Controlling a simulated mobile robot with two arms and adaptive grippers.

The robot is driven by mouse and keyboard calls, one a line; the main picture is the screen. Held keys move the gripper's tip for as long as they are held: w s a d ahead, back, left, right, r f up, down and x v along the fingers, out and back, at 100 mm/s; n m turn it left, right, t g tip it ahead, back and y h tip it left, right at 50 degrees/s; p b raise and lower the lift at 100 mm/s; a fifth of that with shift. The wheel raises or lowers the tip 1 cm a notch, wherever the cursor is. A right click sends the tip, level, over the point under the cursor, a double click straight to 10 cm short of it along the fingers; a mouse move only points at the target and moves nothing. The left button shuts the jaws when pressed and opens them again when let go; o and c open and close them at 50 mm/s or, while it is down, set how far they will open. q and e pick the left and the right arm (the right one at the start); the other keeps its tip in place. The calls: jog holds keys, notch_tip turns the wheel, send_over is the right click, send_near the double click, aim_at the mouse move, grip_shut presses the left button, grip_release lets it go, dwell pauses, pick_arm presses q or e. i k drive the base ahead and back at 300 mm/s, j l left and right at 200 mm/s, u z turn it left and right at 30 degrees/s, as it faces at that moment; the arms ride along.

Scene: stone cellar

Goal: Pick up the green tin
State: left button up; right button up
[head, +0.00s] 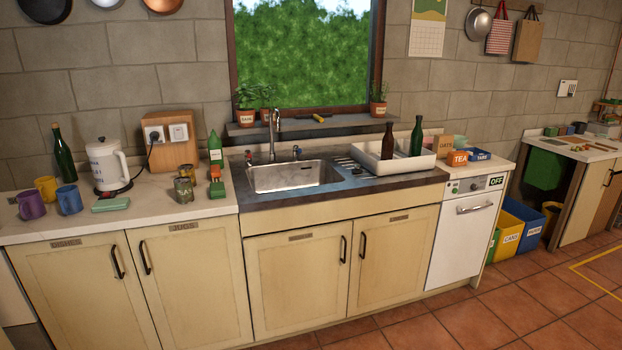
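A small olive-green tin (183,191) with a lettered label stands upright on the left worktop, left of the sink. A second tin (187,172) with a greyish rim stands close behind it, partly hidden by it. A flat pale-green block (110,204) lies further left on the same worktop; I cannot tell whether it is a tin. Neither of my grippers is in the head view.
A green bottle (215,148) and a green-and-red item (216,184) stand right of the tins, near the sink (295,177). A white kettle (106,166), several mugs (69,200) and a wooden socket box (170,141) stand left and behind. The worktop's front strip is clear.

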aim_at(183, 185)
jog(key=i+u, duration=0.2)
jog(key=i, duration=1)
